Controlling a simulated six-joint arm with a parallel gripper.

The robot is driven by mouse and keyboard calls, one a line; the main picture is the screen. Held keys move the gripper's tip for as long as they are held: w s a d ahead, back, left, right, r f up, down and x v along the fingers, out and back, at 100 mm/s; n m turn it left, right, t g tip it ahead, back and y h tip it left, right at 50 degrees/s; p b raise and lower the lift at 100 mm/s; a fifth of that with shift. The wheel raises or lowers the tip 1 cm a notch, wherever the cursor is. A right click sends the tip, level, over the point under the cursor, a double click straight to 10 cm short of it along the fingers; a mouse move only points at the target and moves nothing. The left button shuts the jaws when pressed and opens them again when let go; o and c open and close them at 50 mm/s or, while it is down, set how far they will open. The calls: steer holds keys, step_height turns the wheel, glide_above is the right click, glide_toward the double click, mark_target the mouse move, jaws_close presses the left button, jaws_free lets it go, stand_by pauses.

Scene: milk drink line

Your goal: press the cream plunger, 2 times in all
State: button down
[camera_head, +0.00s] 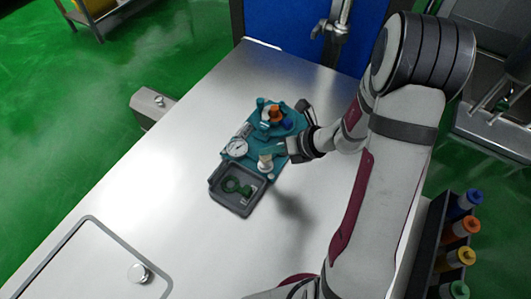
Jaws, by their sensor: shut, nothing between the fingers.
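A teal fixture (268,131) stands on the steel table. At its front is a pale, cream-coloured knob (265,160), which I take for the cream plunger. My gripper (290,149) is shut and empty. It is just right of the pale knob, at the fixture's right edge. I cannot tell whether it touches the knob or hangs above it.
An orange piece (277,115) and a blue piece (287,125) sit on the fixture's back part. A white dial (237,148) is at its left. A dark tray (238,188) with a green shape adjoins its front. Coloured bottles (461,227) stand in a rack at right.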

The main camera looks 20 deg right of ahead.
mark_target(269, 157)
steer(key=shift+f, duration=1)
stand_by(0.7)
steer(key=shift+r, duration=1.5)
steer(key=shift+r, duration=0.1)
steer(key=shift+r, duration=2.45)
